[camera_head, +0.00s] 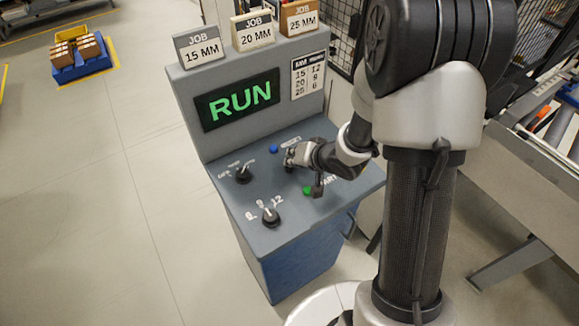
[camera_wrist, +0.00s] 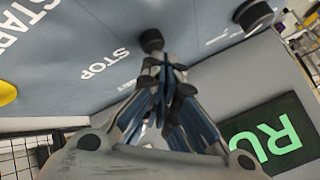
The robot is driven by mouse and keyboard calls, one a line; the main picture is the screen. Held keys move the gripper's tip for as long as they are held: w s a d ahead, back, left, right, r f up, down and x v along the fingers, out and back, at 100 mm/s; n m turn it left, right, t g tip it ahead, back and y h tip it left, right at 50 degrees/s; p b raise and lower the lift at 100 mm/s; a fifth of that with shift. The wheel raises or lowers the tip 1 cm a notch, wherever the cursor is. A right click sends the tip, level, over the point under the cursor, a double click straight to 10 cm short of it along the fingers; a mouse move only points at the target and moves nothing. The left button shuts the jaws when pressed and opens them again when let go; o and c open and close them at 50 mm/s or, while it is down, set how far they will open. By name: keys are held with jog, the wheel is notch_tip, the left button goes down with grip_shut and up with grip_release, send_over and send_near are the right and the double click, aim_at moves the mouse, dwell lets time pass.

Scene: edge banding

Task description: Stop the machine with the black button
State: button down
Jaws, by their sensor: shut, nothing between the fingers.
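The control console (camera_head: 224,150) has a sloped grey panel, and its screen (camera_head: 238,100) reads a green RUN. In the wrist view the black button (camera_wrist: 151,40) sits beside the STOP lettering (camera_wrist: 103,64). My gripper (camera_wrist: 163,66) is shut and empty, its fingertips right at the black button. I cannot tell whether they touch it. In the head view my gripper (camera_head: 292,157) is over the panel and hides most of the button area. A blue button (camera_head: 273,148) is just left of it, and a green button (camera_head: 307,190) is below it.
Two black rotary knobs (camera_head: 243,174) (camera_head: 271,216) are on the left and front of the panel. Job blocks (camera_head: 199,47) stand along the console top. A roller conveyor (camera_head: 540,160) is at the right.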

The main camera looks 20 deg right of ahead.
jog(key=shift+f, duration=0.45)
dwell(0.5)
jog(key=shift+r, duration=0.15)
jog(key=shift+r+p, duration=0.75)
jog(key=shift+p, duration=0.1)
jog(key=shift+r, duration=0.1)
notch_tip(320, 180, up, 5)
jog(key=p, duration=0.5)
dwell(0.5)
